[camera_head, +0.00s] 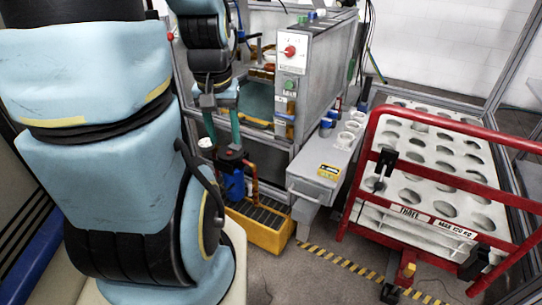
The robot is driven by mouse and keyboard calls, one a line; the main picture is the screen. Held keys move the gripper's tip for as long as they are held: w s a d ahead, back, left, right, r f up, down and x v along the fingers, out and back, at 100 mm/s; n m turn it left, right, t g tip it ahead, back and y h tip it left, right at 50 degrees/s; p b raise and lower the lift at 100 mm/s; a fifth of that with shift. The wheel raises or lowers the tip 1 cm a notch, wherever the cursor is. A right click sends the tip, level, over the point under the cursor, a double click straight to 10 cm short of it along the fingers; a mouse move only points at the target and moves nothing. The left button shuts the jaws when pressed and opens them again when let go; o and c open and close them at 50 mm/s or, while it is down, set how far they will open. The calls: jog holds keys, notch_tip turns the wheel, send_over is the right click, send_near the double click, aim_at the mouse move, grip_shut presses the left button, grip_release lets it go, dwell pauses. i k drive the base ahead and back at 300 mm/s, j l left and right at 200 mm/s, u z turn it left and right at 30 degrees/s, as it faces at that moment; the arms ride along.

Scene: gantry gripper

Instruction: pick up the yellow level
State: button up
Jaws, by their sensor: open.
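A small yellow block with a dark marking (329,171) lies on the grey ledge right of the machine; it may be the level, but it is too small to be sure. My gripper (222,140) hangs left of it, pointing down, with its two teal fingers apart and nothing seen between them. The gripper is in front of the machine's opening, apart from the yellow block. A blue and black device (234,184) shows just below the fingers.
A yellow crate (285,238) stands on the floor below the gripper. The grey machine (320,75) rises behind. White cups and blue items stand farther back on the ledge. A red-railed cart (366,150) with a holed white top is at right.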

aim_at(325, 171)
jog(key=k+l+u, duration=0.15)
jog(key=u, duration=0.3)
jog(key=k+u, duration=0.3)
jog(key=u, duration=0.2)
jog(key=k+u, duration=0.3)
jog(key=u, duration=0.15)
jog(key=k+j, duration=0.1)
jog(key=k, duration=0.15)
jog(key=k+j, duration=0.15)
jog(key=k, duration=0.15)
